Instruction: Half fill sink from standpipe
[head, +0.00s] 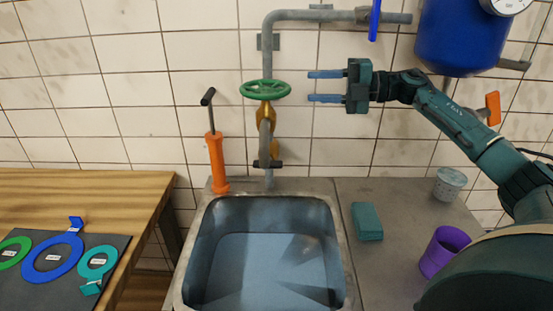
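The grey standpipe (268,60) runs down the tiled wall behind the sink. It carries a green handwheel (266,89) on a brass valve body (266,116). The pipe's lower end stands just behind the sink's back rim. The metal sink (265,213) has a flat pale-blue area across its bottom; I cannot tell for sure whether this is water, and no stream shows. My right gripper (312,86) is to the right of the handwheel, its two blue fingers apart and pointing left. It is empty, with a gap to the wheel. My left gripper is out of view.
An orange hand pump (216,160) stands left of the standpipe. A teal sponge (367,221), purple cup (443,251) and grey speckled cup (449,184) are on the right counter. A blue tank (460,40) hangs upper right. A wooden table (90,185) with coloured rings is left.

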